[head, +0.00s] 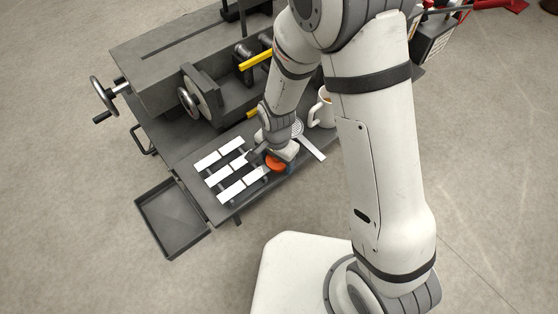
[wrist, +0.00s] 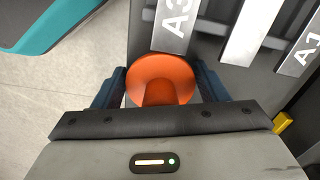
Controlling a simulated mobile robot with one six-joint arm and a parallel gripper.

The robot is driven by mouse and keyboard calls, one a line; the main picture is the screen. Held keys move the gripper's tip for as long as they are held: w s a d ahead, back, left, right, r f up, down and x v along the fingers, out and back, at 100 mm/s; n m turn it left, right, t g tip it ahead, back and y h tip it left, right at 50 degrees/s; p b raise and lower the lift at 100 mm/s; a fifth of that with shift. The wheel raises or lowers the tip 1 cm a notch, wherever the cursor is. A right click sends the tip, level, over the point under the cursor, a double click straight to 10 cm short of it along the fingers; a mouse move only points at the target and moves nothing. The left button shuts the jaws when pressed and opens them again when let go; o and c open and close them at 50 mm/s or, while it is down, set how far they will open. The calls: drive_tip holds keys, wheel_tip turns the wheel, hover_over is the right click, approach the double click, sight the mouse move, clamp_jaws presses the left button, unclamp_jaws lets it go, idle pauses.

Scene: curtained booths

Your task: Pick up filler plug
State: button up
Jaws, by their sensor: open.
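The orange-red filler plug (wrist: 161,78) has a round flange and a narrower stem. In the wrist view it sits between the two blue-grey fingers of my gripper (wrist: 162,90). The fingers stand on either side of it; I cannot tell whether they touch it. In the head view the plug (head: 275,163) is at the front of the machine's grey shelf, beside the white label plates. My gripper (head: 278,152) is right over it, open, and partly covers it.
White label plates (head: 232,170) lie left of the plug; A3 and A1 can be read in the wrist view. A white mug (head: 322,108) stands on the right. An empty grey tray (head: 172,218) juts out at front left.

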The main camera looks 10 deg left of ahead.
drive_tip(key=shift+c, duration=0.4)
drive_tip(key=c, duration=0.6)
drive_tip(key=shift+r, duration=0.1)
